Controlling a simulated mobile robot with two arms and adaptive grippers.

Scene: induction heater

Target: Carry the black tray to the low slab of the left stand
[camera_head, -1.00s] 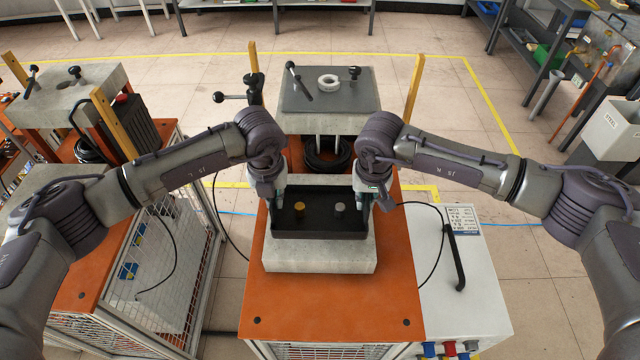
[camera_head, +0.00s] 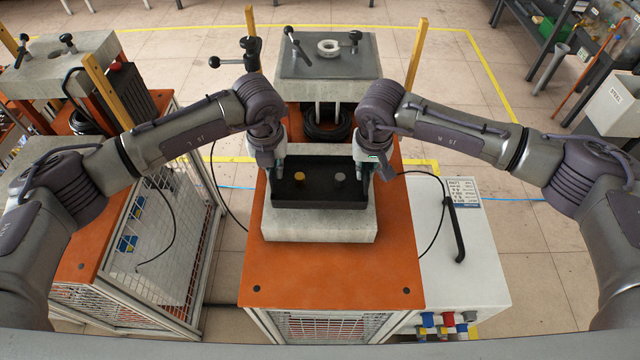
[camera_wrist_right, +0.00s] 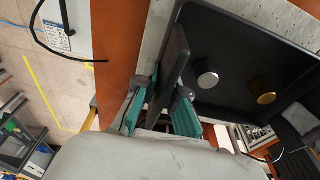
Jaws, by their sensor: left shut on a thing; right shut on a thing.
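The black tray (camera_head: 320,201) is over the pale low slab (camera_head: 320,231) of the middle stand. I cannot tell whether it touches the slab. A gold cylinder (camera_head: 299,178) and a silver cylinder (camera_head: 340,178) stand in it. My left gripper (camera_head: 279,172) is shut on the tray's left side. My right gripper (camera_head: 364,172) is shut on its right side; the right wrist view shows teal finger pads (camera_wrist_right: 160,112) around a black upright part of the tray. The left stand (camera_head: 85,258) is at the left; its low slab (camera_head: 62,143) is mostly hidden behind my left arm.
Behind the tray are a coiled black hose (camera_head: 326,128) and a raised upper slab (camera_head: 328,60) with a white ring on it. A white control box (camera_head: 465,255) with a black handle stands right of the middle stand. A floor gap separates the two stands.

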